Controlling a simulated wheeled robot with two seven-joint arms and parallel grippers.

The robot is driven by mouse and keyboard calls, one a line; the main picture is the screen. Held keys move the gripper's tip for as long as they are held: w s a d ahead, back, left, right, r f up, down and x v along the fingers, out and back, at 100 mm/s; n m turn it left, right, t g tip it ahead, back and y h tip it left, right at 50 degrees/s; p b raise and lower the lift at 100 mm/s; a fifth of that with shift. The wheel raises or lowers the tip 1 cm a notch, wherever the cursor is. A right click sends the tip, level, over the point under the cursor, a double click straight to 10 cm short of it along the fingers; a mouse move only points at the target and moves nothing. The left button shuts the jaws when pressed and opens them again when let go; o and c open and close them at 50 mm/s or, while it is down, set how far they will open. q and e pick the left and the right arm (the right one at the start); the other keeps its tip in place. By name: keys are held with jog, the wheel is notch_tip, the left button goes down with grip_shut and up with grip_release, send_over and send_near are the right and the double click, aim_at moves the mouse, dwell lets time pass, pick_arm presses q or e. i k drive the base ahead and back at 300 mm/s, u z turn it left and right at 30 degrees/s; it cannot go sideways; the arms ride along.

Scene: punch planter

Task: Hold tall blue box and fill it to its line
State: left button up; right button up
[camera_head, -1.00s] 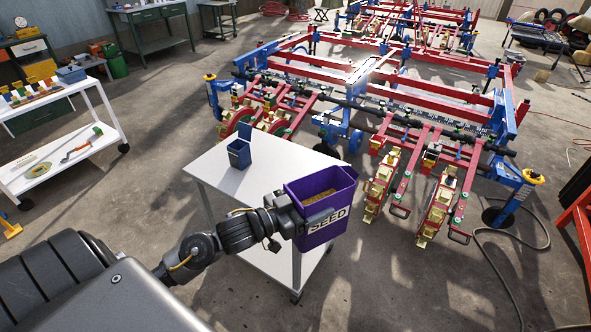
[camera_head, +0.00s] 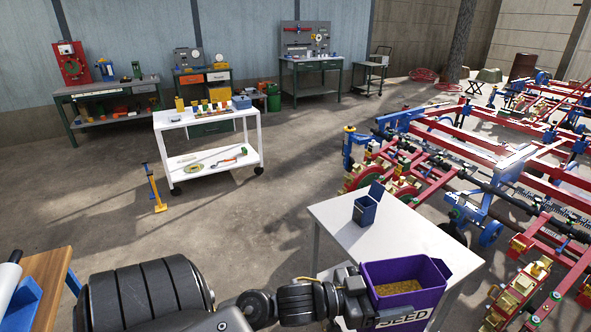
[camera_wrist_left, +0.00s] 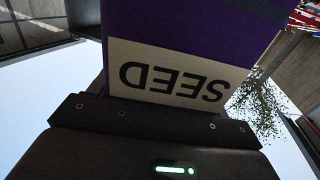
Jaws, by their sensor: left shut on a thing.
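The tall blue box (camera_head: 365,210) stands upright on the white table (camera_head: 333,213), with its lid open at the back. I cannot see a fill line or how full it is. My left gripper (camera_head: 362,297) is shut on a purple seed bin (camera_head: 452,270) with a white SEED label and tan grain (camera_head: 398,286) inside. The bin is close to upright, in front of the blue box and apart from it. In the left wrist view the bin's purple wall (camera_wrist_left: 190,25) and its label (camera_wrist_left: 175,78) fill the space before the gripper. My right gripper is not in view.
The red and blue planter frame (camera_head: 480,160) stands close on the right. A white cart (camera_head: 255,155) with cups and tools stands further back, near a yellow stand (camera_head: 157,195). Workbenches (camera_head: 318,75) line the back wall. The floor between is open.

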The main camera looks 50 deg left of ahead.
aim_at(364, 209)
jog(key=u, duration=2.15)
jog(key=i, duration=2.45)
jog(key=z, duration=2.45)
